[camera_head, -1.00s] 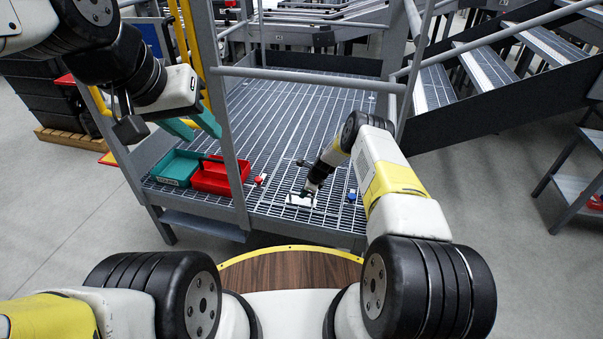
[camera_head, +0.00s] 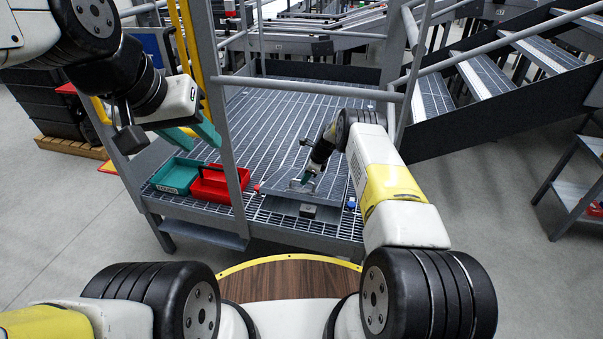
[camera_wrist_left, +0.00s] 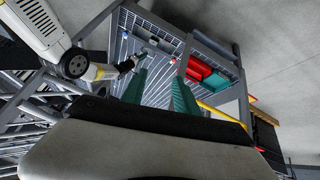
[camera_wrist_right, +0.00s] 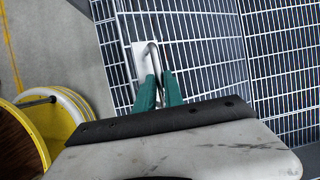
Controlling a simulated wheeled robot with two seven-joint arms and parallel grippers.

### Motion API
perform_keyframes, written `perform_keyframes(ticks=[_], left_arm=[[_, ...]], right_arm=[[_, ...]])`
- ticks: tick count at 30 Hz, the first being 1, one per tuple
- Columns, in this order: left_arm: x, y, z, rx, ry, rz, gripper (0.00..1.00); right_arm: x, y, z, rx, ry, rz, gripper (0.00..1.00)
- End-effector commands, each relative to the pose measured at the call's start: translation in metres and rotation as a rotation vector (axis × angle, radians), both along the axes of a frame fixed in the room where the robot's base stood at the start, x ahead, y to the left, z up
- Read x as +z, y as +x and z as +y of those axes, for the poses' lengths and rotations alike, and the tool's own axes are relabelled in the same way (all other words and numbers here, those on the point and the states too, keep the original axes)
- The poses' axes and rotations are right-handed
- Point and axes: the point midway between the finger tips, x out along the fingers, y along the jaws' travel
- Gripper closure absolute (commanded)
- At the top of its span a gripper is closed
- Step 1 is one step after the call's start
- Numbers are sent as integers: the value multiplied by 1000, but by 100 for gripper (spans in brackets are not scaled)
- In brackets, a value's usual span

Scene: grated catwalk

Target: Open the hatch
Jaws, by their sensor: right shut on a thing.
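The hatch (camera_head: 283,204) is a grated panel in the catwalk floor. Its near edge stands raised above the surrounding grating, so the panel is tilted a little. A bent metal handle (camera_wrist_right: 153,52) on a pale plate (camera_wrist_right: 139,62) is fixed to it. My right gripper (camera_head: 304,182) is shut on this handle; its green fingers also show close together around the bar in the right wrist view (camera_wrist_right: 159,88). My left gripper (camera_head: 196,136) hangs in the air left of the post, empty, with its fingers apart in the left wrist view (camera_wrist_left: 159,92).
A teal bin (camera_head: 176,176) and a red bin (camera_head: 219,183) stand on the grating left of the hatch. A small grey block (camera_head: 308,211) shows under the raised edge. A small blue item (camera_head: 351,203) lies to the right. A grey post (camera_head: 228,130) and rails frame the platform.

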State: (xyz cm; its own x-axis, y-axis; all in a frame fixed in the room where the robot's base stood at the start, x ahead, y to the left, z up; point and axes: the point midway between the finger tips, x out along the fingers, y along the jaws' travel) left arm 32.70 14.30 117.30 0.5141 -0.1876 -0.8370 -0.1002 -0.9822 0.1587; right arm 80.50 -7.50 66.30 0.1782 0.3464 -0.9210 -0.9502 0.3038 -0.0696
Motion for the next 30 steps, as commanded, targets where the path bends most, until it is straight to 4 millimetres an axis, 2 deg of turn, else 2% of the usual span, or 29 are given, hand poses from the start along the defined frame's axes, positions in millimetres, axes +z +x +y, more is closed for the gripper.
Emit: perform_keyframes(ticks=[1, 6, 17, 18, 21, 24, 26, 30], left_arm=[[0, 0, 0, 0, 0, 0, 64], [0, 0, 0, 0, 0, 0, 64], [0, 0, 0, 0, 0, 0, 64], [0, 0, 0, 0, 0, 0, 66], [0, 2, 0, 6, -1, 1, 85], [-1, 13, 1, 33, -5, 4, 100], [-3, 25, 2, 63, -11, 7, 100], [-11, 67, 4, 163, -37, 13, 100]], right_arm=[[13, 16, -9, -11, -9, -28, 100], [29, 27, -14, -11, -9, -19, 100], [31, 27, -15, -10, -10, -12, 100], [31, 27, -16, -9, -11, -11, 100], [31, 27, -16, -9, -11, -11, 100], [30, 27, -16, -10, -12, -10, 100], [30, 27, -17, -10, -12, -10, 100], [30, 27, -17, -10, -13, -10, 100]])
